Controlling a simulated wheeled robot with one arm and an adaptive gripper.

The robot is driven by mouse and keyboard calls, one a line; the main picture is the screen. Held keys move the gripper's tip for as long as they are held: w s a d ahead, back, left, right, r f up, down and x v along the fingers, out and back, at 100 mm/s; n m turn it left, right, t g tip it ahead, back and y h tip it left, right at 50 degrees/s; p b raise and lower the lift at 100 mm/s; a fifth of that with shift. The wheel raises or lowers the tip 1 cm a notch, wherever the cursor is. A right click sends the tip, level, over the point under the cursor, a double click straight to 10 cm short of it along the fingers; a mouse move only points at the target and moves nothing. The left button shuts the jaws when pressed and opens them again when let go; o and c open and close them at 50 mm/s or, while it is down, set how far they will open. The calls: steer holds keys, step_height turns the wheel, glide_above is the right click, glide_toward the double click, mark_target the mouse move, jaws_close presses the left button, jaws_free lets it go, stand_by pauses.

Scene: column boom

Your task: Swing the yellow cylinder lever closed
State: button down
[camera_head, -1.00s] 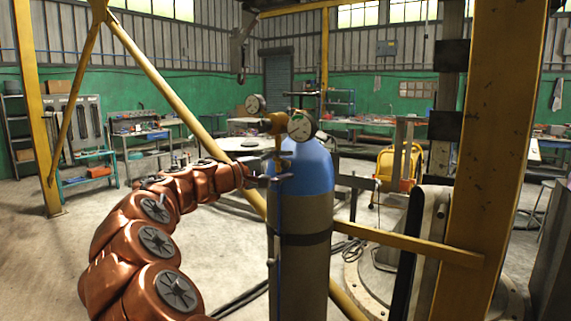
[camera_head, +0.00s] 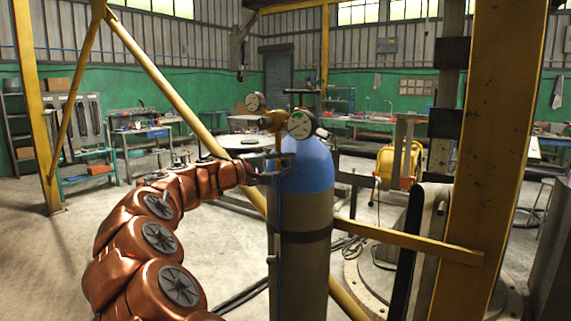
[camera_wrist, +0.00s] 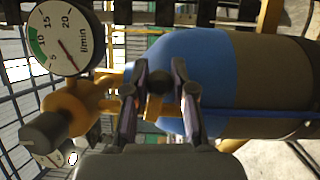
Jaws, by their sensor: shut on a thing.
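A grey gas cylinder (camera_head: 302,250) with a blue shoulder (camera_head: 312,165) stands upright in the middle of the head view. A brass-yellow valve (camera_head: 272,122) with round gauges sits at its top. My gripper (camera_head: 280,165) is at the left side of the blue shoulder, just below the valve. In the wrist view its two fingers (camera_wrist: 158,84) close around a small yellow lever piece (camera_wrist: 154,107) and a dark round knob. The fingers cover part of the lever, so its full shape and angle are hidden. The blue shoulder (camera_wrist: 195,62) lies right behind the fingertips.
A gauge (camera_wrist: 61,38) and a dark valve knob (camera_wrist: 46,130) lie close left of my fingers in the wrist view. A yellow diagonal brace (camera_head: 165,75) and a thick yellow post (camera_head: 490,150) frame the cylinder. Open floor (camera_head: 120,215) lies to the left.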

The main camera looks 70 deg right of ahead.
steer(key=shift+r+n+p, duration=0.4)
steer(key=shift+n+p, duration=0.15)
steer(key=shift+n, duration=0.15)
steer(key=shift+r+n+h, duration=0.1)
steer(key=shift+n+h, duration=0.3)
steer(key=shift+h, duration=0.1)
steer(key=shift+g, duration=0.3)
steer(key=c, duration=0.9)
jaws_free()
steer(key=shift+c, duration=0.2)
steer(key=shift+a, duration=0.1)
steer(key=v, duration=1.2)
